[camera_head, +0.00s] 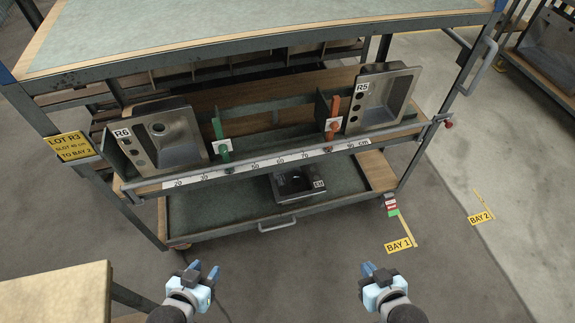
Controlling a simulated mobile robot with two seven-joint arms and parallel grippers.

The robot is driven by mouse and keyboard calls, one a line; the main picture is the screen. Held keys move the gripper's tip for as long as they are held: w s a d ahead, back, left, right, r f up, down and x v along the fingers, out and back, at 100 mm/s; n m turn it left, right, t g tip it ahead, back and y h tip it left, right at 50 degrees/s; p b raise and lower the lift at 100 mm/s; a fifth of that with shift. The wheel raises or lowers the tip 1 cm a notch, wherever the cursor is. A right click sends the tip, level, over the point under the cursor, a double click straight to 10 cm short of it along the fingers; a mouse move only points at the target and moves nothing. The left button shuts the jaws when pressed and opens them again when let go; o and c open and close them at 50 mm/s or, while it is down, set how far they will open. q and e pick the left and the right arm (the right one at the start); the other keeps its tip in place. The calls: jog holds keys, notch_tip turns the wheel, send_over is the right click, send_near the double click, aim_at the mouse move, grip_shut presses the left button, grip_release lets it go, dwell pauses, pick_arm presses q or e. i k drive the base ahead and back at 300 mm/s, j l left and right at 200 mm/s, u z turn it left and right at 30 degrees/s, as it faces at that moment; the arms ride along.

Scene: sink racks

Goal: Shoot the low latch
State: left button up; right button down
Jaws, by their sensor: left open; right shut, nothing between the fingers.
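A small latch-like fitting with a red, white and green marker (391,206) sits low on the cart's right front leg, beside the lower tray. A red knob (448,124) shows higher up, at the right end of the ruled rail. I cannot tell the latch's bolt position at this size. My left gripper (204,272) is open and empty over the floor in front of the cart. My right gripper (375,269) is shut and empty, in front of the cart and below the low fitting in the picture. Both are apart from the cart.
A dark box (296,184) lies in the lower tray (230,213). A wooden tabletop (60,295) stands front left. Floor near BAY 1 (399,245) is clear.

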aim_at(448, 125)
jog(key=i+l+z, duration=0.15)
jog(key=i+l, duration=0.2)
jog(key=i, duration=0.15)
jog(key=i+l+z, duration=0.1)
jog(key=i+l, duration=0.15)
jog(key=i, duration=0.25)
